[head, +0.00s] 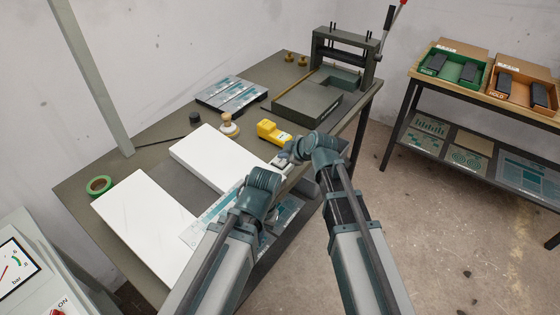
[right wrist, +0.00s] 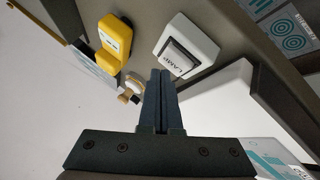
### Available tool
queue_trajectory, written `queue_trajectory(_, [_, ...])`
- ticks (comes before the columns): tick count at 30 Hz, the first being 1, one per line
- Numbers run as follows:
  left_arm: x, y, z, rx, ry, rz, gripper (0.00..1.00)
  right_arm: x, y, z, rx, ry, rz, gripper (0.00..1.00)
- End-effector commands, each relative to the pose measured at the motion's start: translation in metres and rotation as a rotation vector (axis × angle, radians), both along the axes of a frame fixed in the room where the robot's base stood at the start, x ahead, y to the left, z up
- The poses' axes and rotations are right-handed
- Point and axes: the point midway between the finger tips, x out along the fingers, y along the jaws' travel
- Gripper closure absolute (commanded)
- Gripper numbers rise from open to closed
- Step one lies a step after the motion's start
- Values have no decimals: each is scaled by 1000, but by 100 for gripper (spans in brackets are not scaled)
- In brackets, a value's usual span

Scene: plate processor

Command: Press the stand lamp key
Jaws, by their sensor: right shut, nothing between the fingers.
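The lamp key is a grey rocker marked LAMP (right wrist: 180,60) in a white square housing (right wrist: 204,45), in the upper middle of the right wrist view. My right gripper (right wrist: 160,72) is shut and empty. Its fingertips appear just below and left of the key in that view; I cannot tell whether they touch it. In the head view my right gripper (head: 286,160) is small by the table's right edge, and the wrist partly hides the key there. My left arm reaches over the front of the table, but its gripper is hidden.
A yellow device (head: 273,132) lies close to the key. White slabs (head: 142,222) and a green tape roll (head: 99,185) are on the table (head: 150,160). A dark press (head: 345,60) stands at the back. A shelf with green (head: 452,68) and orange trays (head: 522,92) is right.

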Motion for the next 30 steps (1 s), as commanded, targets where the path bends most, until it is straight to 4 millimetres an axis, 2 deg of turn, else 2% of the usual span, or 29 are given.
queue_trajectory(14, [0,0,0,0,0,0,100,0,0,0,0,0,0,100])
queue_trajectory(24, [0,0,-10,0,0,0,100,0,0,-10,0,0,0,100])
queue_trajectory(30, [0,0,-9,0,0,0,100,0,0,-9,0,0,0,100])
